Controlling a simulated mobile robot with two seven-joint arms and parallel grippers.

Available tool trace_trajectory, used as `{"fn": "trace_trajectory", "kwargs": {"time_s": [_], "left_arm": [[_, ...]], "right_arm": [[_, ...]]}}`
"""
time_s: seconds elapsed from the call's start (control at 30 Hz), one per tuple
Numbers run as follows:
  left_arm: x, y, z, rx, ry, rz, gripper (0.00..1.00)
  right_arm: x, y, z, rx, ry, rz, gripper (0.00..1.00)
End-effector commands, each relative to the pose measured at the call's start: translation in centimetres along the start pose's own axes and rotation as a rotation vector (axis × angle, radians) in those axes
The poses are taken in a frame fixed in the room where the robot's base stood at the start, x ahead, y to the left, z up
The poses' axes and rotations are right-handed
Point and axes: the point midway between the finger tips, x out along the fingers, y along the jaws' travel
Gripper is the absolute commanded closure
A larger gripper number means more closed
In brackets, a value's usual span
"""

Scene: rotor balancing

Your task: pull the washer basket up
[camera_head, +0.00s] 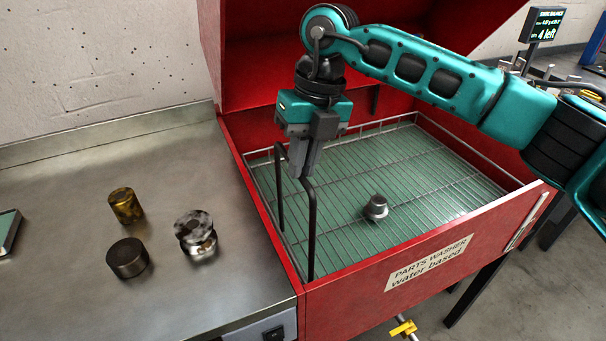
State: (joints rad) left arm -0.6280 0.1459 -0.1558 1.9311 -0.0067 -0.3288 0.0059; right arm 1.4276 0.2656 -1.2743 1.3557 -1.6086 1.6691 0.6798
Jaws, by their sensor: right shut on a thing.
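The red parts washer (345,303) stands open, with a label on its front wall. The wire basket (430,170) sits inside it over greenish liquid, its rim a little below the washer's top edge. A black handle (312,230) rises at the basket's left side. My right gripper (300,172) points down and is shut on the top bar of this handle; its fingers hide part of the bar. A small grey metal part (375,207) stands on the basket's mesh. My left gripper is not in view.
On the steel bench (90,300) at left stand a brass cylinder (126,205), a dark cylinder (128,258) and a shiny stepped metal part (196,235). The raised red lid (255,60) is behind my right arm. A small display (541,24) stands at the back right.

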Motion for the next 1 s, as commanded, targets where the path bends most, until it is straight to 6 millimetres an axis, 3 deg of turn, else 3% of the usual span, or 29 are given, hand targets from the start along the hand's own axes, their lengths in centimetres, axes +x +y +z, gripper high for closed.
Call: {"fn": "trace_trajectory", "kwargs": {"time_s": [0.03,0.1,0.3,0.83,0.87,1.0], "left_arm": [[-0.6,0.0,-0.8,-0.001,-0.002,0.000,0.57],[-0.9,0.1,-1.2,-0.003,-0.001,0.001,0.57],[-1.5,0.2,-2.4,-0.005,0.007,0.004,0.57],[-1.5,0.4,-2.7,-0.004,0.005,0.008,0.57],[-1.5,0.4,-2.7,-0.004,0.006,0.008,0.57],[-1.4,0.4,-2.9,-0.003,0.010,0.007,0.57]], "right_arm": [[-1.8,0.3,0.2,-0.001,-0.010,0.001,1.00],[-2.9,0.6,0.2,-0.001,-0.010,0.001,1.00],[-4.8,1.0,0.1,0.000,-0.006,0.000,1.00],[-5.7,1.1,0.1,0.000,-0.005,0.002,1.00],[-5.8,1.1,0.1,0.000,-0.006,0.002,0.86],[-5.7,1.1,0.1,0.000,-0.004,0.001,0.72]]}}
